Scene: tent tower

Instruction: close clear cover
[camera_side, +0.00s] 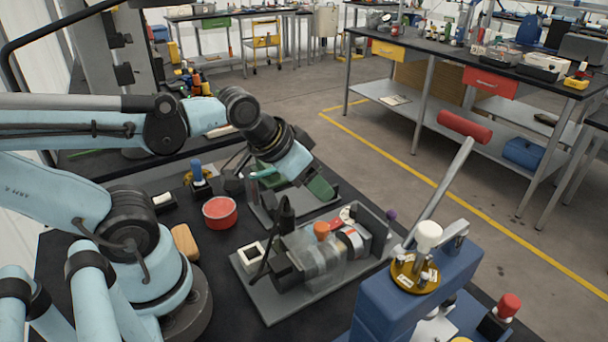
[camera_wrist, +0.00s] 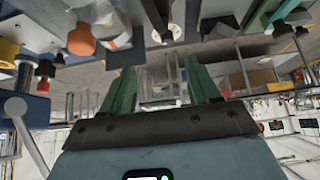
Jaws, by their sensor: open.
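The clear cover (camera_side: 325,268) is a see-through box-like piece on the grey fixture (camera_side: 285,305), at the middle of the side view. An orange knob (camera_side: 321,229) stands at its upper edge; whether it belongs to the cover I cannot tell. The cover's exact angle is hard to read. In the wrist view the orange knob (camera_wrist: 82,40) is at the upper left, with the clear cover (camera_wrist: 115,30) beside it. My gripper (camera_side: 305,190) has green fingers and is above and behind the fixture, apart from the cover. In the wrist view my gripper (camera_wrist: 160,80) is open, with nothing between its fingers.
A red round container (camera_side: 220,213) and a wooden block (camera_side: 185,242) lie left of the fixture. A blue machine (camera_side: 400,305) with a red-handled lever (camera_side: 464,127) rises at the right. A grey stand (camera_side: 270,215) is behind the fixture, near my gripper.

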